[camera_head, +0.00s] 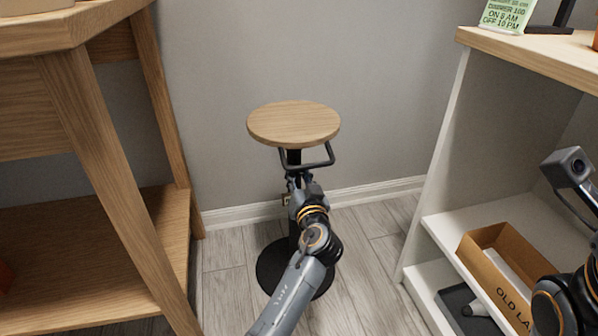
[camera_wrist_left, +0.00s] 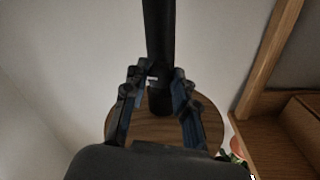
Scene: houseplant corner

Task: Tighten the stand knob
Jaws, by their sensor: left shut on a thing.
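The plant stand has a round wooden top (camera_head: 293,121), a black post (camera_head: 293,157) and a round black base (camera_head: 270,272) on the floor. My left gripper (camera_head: 297,182) is at the post, a little below the top.
A wooden bench (camera_head: 95,165) stands close on the left. A white shelf unit (camera_head: 432,175) with a wooden top stands on the right. It holds a cardboard box (camera_head: 480,262) and a dark tray (camera_head: 455,300). The wall is close behind the stand.

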